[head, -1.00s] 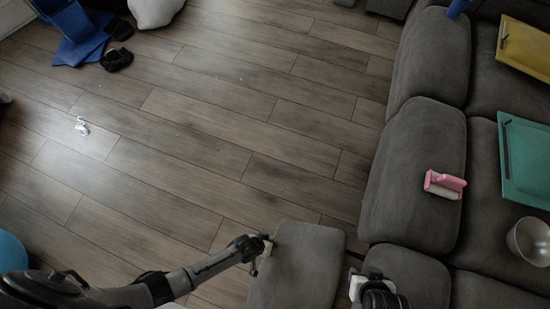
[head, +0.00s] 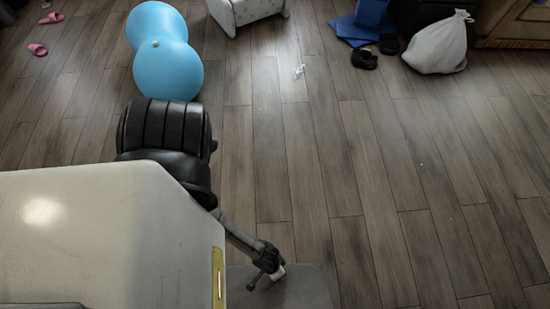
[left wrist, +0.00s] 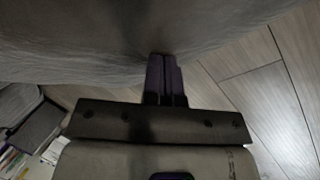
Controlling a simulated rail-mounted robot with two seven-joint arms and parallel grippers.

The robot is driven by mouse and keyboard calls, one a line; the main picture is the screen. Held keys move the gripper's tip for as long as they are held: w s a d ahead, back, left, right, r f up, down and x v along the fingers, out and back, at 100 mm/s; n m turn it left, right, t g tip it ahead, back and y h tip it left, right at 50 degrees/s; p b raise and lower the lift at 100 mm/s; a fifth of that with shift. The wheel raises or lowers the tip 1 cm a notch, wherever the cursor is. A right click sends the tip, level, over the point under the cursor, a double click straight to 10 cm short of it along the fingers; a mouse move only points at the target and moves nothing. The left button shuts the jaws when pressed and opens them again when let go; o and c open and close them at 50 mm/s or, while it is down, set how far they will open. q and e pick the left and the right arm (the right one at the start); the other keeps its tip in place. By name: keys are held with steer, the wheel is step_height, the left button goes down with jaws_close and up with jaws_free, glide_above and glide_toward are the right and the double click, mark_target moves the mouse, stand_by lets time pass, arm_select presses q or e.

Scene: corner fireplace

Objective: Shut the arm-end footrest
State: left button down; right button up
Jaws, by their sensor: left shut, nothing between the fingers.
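The grey padded footrest (head: 308,290) shows only in part at the bottom edge of the head view, beyond my white body. It sticks out over the floor, and the sofa end it belongs to is out of frame. My left gripper (head: 279,272) is at its edge in the head view. In the left wrist view my left gripper (left wrist: 163,58) has its two dark purple fingers together and empty. Its tips are at the lower border of the grey footrest fabric (left wrist: 80,40); I cannot tell whether they touch. My right gripper is out of view.
The wooden floor (head: 400,190) between is mostly clear.

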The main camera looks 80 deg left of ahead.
mark_target(254, 268)
arm_select(q)
steer(key=s+a+r+n+g+y+p, duration=0.25)
steer(key=s+a+r+n, duration=0.25)
steer(key=s+r+n, duration=0.5)
steer(key=shift+n+y, duration=0.35)
steer(key=shift+n, duration=0.45)
steer(key=f+b, duration=0.2)
steer(key=f, duration=0.2)
steer(key=f+b, duration=0.2)
steer(key=f, duration=0.3)
steer(key=w+f+b, duration=0.1)
steer(key=f+b, duration=0.2)
steer(key=f, duration=0.2)
steer(key=shift+w+a, duration=0.1)
steer(key=shift+a, duration=0.15)
steer(key=shift+d+f+b, duration=0.65)
steer(key=shift+d+b, duration=0.05)
steer(key=shift+d, duration=0.05)
steer(key=shift+d+f+b, duration=0.45)
steer(key=shift+d+b, duration=0.1)
steer(key=shift+d, duration=0.1)
